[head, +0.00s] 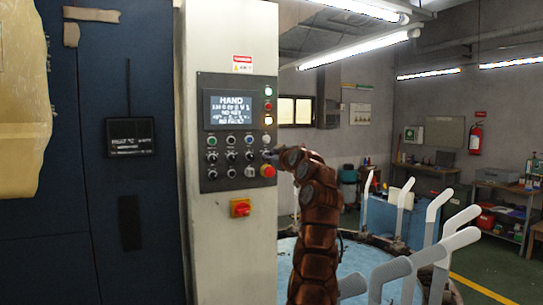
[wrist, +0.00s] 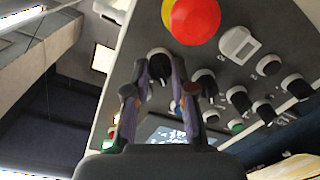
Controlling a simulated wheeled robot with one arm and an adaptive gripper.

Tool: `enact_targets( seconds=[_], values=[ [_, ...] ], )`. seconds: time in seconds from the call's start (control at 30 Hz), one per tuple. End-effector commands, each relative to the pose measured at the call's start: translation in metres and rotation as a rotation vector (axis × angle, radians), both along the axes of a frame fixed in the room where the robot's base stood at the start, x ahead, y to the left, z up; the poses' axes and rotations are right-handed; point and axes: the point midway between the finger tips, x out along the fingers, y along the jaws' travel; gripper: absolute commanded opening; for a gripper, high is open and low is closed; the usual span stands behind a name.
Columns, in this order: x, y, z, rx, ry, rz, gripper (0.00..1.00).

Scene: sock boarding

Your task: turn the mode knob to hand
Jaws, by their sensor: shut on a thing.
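The grey control panel (head: 205,178) is on a pale cabinet column, and its screen (head: 230,112) reads HAND in the top line. My gripper (head: 270,154) reaches the panel's right edge, just above the red emergency button (head: 267,171). In the wrist view, my gripper (wrist: 160,72) has its two fingers on either side of a black knob (wrist: 159,60) and is shut on it. The knob's label and pointer are too small to read.
Several other black knobs (wrist: 238,98) sit close beside the held one, and the red button (wrist: 195,18) is very near the fingers. A red and yellow switch (head: 241,207) is below the panel. A round blue-topped table with pale upright arms (head: 398,272) stands to the right.

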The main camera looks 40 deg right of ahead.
Motion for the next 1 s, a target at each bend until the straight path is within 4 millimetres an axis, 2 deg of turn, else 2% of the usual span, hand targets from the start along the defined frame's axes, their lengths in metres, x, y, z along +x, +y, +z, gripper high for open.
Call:
enact_targets(
  seconds=[0.53, 0.57, 0.6, 0.8, 1.0],
  values=[
    [-0.0004, 0.0002, 0.0013, -0.026, 0.007, -0.001, 0.00],
    [-0.0004, 0.0002, 0.0013, -0.026, 0.007, -0.001, 0.26],
    [-0.0005, 0.0003, 0.0014, -0.026, 0.006, 0.000, 0.30],
    [-0.0001, 0.0005, 0.0009, -0.025, 0.007, 0.000, 0.49],
    [0.0000, 0.0006, 0.0007, -0.025, 0.007, 0.000, 0.49]
  ],
)
